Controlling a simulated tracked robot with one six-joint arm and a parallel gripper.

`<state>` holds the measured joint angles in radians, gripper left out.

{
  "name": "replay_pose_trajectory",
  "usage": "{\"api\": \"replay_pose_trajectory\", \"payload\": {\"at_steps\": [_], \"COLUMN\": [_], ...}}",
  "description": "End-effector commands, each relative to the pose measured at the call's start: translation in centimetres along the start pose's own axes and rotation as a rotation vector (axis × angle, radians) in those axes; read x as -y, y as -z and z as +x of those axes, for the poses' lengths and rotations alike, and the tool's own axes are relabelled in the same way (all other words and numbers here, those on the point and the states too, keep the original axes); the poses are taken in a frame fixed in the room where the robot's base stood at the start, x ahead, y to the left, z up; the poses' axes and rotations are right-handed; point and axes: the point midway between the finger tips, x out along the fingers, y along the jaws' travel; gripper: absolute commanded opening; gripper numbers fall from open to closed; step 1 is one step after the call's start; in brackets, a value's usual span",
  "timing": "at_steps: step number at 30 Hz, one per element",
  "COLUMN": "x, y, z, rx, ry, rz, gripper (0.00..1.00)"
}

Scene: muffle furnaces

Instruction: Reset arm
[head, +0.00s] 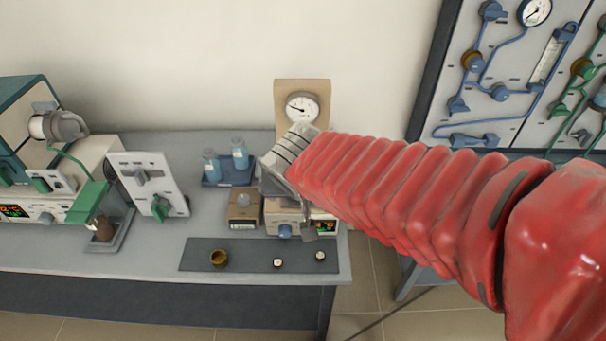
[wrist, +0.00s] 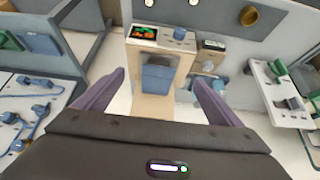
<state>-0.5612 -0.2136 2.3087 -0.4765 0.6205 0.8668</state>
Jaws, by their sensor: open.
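My red-sleeved arm reaches from the right of the head view toward the table. My gripper (head: 287,195) is over the table's right part, in front of the gauge stand, and partly hides the instrument below it. In the wrist view, its two purple-grey fingers (wrist: 158,77) are spread apart with nothing held between them. A box with a lit display (wrist: 152,38) and a blue part (wrist: 158,78) show beyond and between the fingers. I cannot tell whether the fingers touch anything.
On the table (head: 150,245) are a white switch panel (head: 148,180), blue bottles (head: 239,153), a gauge stand (head: 302,107) and a dark mat (head: 200,255) with a brass cup (head: 219,258) and two small pieces. A pipe panel (head: 520,100) stands at the right.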

Motion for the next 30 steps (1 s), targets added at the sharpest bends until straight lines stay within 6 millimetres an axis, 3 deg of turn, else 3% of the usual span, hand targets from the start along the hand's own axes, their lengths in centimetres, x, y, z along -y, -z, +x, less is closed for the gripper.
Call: {"api": "replay_pose_trajectory", "payload": {"at_steps": [19, 26, 30], "x": [-0.3, -1.2, -3.3], "y": [-0.3, -3.3, -4.9], "z": [0.0, -0.2, -1.5], "rx": [0.014, 0.104, 0.150], "ry": [-0.009, -0.011, -0.002], "rz": [-0.075, -0.230, -0.279], "gripper": [0.89, 0.89, 0.89]}}
